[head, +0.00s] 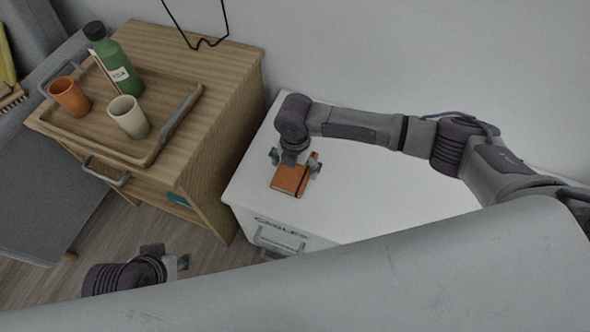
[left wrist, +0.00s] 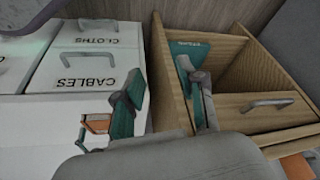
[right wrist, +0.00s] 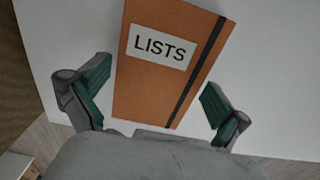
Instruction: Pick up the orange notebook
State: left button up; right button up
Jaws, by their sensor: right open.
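The orange notebook (head: 290,181) lies flat on the white desk (head: 350,205), near its left front part. It has a dark elastic band and a white label reading "LISTS", plain in the right wrist view (right wrist: 155,85). My right gripper (head: 296,163) is above the notebook, pointing down. In the right wrist view its two fingers (right wrist: 155,98) are spread, one on each side of the notebook, with nothing held. My left gripper (head: 183,263) is low at the left, away from the desk top. In the left wrist view its fingers (left wrist: 163,90) are apart and empty.
A wooden cabinet (head: 215,150) stands left of the desk. On it a tray (head: 165,135) holds a green bottle (head: 122,70), an orange cup (head: 70,96) and a cream cup (head: 129,116). The cabinet's open drawer (left wrist: 265,110) is near my left gripper. The desk's right side is clear.

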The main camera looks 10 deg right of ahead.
jog(key=c, duration=0.9)
jog(key=shift+c, duration=0.5)
jog(key=shift+r, duration=0.2)
